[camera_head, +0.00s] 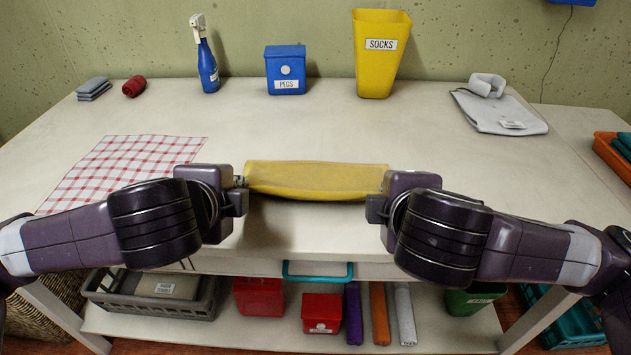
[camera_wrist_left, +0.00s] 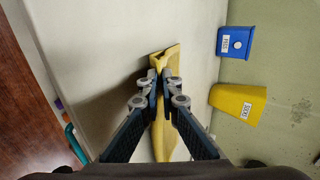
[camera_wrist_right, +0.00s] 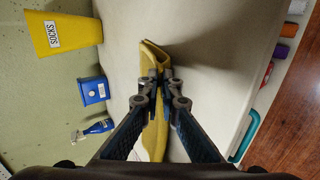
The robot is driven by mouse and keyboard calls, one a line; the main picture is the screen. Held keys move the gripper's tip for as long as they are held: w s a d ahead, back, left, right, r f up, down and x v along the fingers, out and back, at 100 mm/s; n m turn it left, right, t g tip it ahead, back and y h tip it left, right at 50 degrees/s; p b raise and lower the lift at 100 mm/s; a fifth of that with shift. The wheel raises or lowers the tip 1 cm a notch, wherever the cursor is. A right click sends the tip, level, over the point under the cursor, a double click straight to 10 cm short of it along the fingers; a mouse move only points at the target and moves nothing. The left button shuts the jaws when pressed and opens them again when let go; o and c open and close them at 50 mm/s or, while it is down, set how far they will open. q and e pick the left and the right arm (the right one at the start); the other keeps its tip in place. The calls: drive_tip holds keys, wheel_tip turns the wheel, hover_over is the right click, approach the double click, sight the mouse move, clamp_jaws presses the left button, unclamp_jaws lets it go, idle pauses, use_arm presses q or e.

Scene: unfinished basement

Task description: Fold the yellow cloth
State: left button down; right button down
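The yellow cloth (camera_head: 316,176) is a narrow, doubled strip stretched between my two grippers over the middle of the white table (camera_head: 330,120). Its lower edge sags, with a shadow beneath it. My left gripper (camera_head: 243,190) is at its left end, and the left wrist view shows the fingers (camera_wrist_left: 158,80) closed on the cloth (camera_wrist_left: 165,130). My right gripper (camera_head: 383,192) is at its right end, and the right wrist view shows the fingers (camera_wrist_right: 159,82) closed on the cloth (camera_wrist_right: 152,50). Whether its underside touches the table is hidden.
A red checked cloth (camera_head: 125,168) lies at left. At the back stand a spray bottle (camera_head: 208,68), a blue pegs box (camera_head: 285,70) and a yellow socks bin (camera_head: 378,60). The table between is clear.

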drive_tip(key=shift+f, duration=0.1)
use_arm(q)
drive_tip(key=c, duration=1.9)
unclamp_jaws()
drive_tip(key=shift+f, duration=0.1)
use_arm(e)
drive_tip(key=c, duration=1.9)
unclamp_jaws()
